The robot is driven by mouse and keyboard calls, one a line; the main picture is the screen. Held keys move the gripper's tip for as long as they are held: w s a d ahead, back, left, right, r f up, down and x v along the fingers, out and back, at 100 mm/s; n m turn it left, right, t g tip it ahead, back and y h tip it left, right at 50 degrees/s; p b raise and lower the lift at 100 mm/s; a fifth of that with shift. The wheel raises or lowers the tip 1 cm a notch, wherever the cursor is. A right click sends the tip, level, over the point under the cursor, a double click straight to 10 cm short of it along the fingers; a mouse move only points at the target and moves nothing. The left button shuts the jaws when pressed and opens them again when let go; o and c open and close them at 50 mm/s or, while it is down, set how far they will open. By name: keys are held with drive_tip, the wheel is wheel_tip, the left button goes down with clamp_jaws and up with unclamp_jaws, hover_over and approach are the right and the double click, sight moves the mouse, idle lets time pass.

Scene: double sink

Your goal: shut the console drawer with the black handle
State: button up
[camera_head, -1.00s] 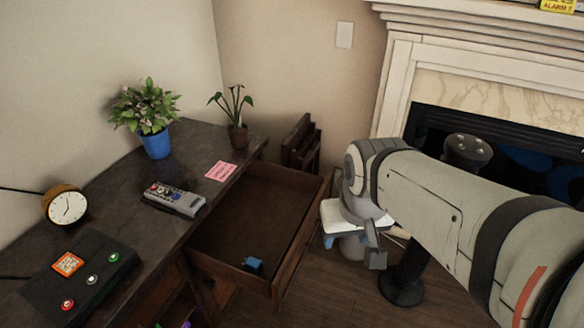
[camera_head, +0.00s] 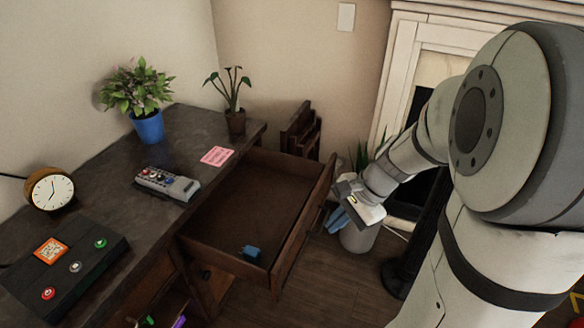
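The console drawer (camera_head: 222,215) is pulled far out from the dark console (camera_head: 112,193). A small blue block (camera_head: 251,252) lies inside it near the front corner. The drawer's front panel (camera_head: 303,226) faces right, and its black handle is not clearly visible from here. My gripper (camera_head: 338,219) is just to the right of the drawer front, near its far half, with its blue fingertips pointing down and left. I cannot tell whether it touches the front or how wide the fingers are apart.
On the console top are a potted flowering plant (camera_head: 146,100), a smaller plant (camera_head: 235,105), a remote (camera_head: 167,183), a pink note (camera_head: 217,156), a clock (camera_head: 50,189) and a black button box (camera_head: 66,264). A white pot (camera_head: 359,238) stands on the floor behind my gripper.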

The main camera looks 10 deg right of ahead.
drive_tip(key=w+d+f+m, duration=0.1)
drive_tip(key=f+m, duration=0.1)
drive_tip(key=w+d+f+m+t+y+b, duration=0.1)
drive_tip(key=w+f+m, duration=0.1)
drive_tip(key=w+d+f+m+y+b, duration=0.1)
drive_tip(key=f+m, duration=0.1)
drive_tip(key=f, duration=0.1)
drive_tip(key=shift+w+d, duration=0.1)
drive_tip(key=shift+w, duration=0.05)
clamp_jaws()
drive_tip(key=m+t+y+b, duration=0.1)
drive_tip(key=m+t+b, duration=0.2)
drive_tip(key=m+b, duration=0.2)
approach(301, 232)
drive_tip(key=x, duration=0.5)
drive_tip(key=shift+d+f, duration=0.25)
drive_tip(key=shift+f, duration=0.15)
drive_tip(key=shift+w+a, duration=0.3)
drive_tip(key=shift+a, duration=0.2)
drive_tip(key=shift+m, duration=0.3)
